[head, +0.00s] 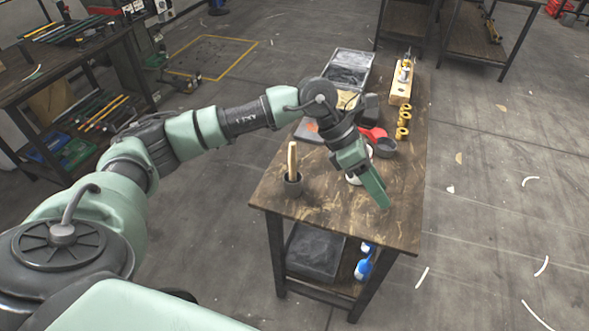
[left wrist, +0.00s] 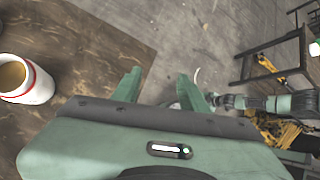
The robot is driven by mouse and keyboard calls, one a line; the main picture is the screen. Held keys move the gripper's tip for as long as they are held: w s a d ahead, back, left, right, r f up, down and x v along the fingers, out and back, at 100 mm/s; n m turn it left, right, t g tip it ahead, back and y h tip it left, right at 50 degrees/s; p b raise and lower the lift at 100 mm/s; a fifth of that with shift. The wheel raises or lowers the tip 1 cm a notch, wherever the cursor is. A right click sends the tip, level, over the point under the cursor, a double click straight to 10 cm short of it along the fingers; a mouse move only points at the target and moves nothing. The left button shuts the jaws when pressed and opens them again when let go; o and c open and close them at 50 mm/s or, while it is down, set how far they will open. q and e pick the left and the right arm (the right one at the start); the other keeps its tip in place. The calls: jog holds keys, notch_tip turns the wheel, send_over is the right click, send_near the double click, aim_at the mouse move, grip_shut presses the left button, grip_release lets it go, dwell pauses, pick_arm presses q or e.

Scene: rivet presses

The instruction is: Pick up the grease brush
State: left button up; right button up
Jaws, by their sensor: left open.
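A light wooden handle (head: 292,160), probably the grease brush's, stands upright in a small dark cup (head: 292,186) near the left edge of the workbench. Its lower end is hidden in the cup. My left gripper (head: 377,190) is to the right of the cup, above the front right part of the bench. In the left wrist view its two green fingers (left wrist: 160,88) are apart, with nothing between them. The brush is not visible in the left wrist view. My right gripper cannot be made out.
A white mug with brown contents (left wrist: 30,84) stands beside my left gripper, partly hidden by it in the head view. Behind are a red-handled item (head: 374,134), a grey tray (head: 349,68) and a wooden block (head: 402,82). The bench's front (head: 325,205) is mostly clear.

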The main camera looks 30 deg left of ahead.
pick_arm(q)
jog(key=w+a+y, duration=0.2)
jog(key=a+y, duration=0.2)
jog(key=a, duration=0.5)
jog(key=r+y, duration=0.2)
jog(key=y, duration=0.2)
send_over(293, 163)
jog(key=w+a, duration=0.1)
jog(key=shift+w+f+n+g, duration=0.1)
jog(key=shift+f+n+g, duration=0.2)
jog(key=shift+g, duration=0.1)
jog(key=f, duration=0.2)
jog(key=f+p, duration=0.1)
jog(key=f, duration=0.1)
jog(key=f+p, duration=0.1)
jog(key=f, duration=0.2)
jog(key=shift+s+d, duration=0.2)
jog(key=shift+s, duration=0.1)
jog(key=shift+w+f, duration=0.1)
jog(key=shift+f, duration=0.1)
grip_shut()
